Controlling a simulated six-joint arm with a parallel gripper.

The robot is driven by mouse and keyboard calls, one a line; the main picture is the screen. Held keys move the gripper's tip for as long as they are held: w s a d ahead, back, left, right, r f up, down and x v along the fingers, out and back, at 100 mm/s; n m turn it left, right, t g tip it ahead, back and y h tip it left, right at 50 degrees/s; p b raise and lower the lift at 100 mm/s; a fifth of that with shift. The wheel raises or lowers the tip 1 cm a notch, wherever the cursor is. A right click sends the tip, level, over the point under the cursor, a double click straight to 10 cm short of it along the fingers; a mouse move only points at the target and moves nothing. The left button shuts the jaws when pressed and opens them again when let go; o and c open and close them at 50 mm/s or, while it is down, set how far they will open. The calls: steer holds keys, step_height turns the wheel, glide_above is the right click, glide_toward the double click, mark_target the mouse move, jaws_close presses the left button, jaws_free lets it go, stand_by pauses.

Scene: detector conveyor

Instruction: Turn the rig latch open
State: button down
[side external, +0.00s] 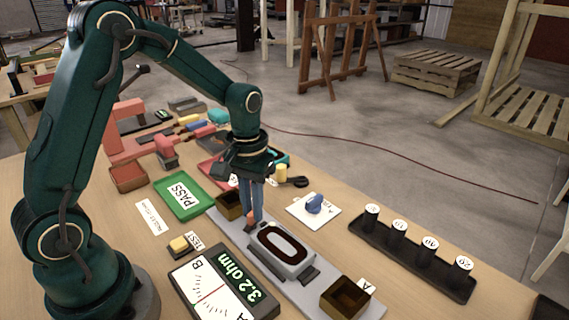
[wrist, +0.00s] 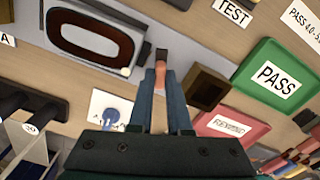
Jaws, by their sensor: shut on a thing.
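The rig is a pale grey block with a dark oval coil (side external: 281,245) on a long grey base plate (side external: 312,291); it shows in the wrist view as well (wrist: 93,40). The fingers partly hide the latch.
A brown open box (side external: 230,206) stands close beside my fingers, with another (side external: 345,297) at the plate's other end. Around them are a green PASS tray (side external: 183,194), a meter reading 3.2 ohm (side external: 222,285), a blue knob (side external: 314,203) and a black rack of cylinders (side external: 412,257).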

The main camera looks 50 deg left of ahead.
steer(key=shift+m, duration=1.9)
steer(key=c, duration=0.9)
jaws_free()
steer(key=shift+o, duration=0.2)
steer(key=shift+r, duration=0.1)
steer(key=shift+r, duration=2.5)
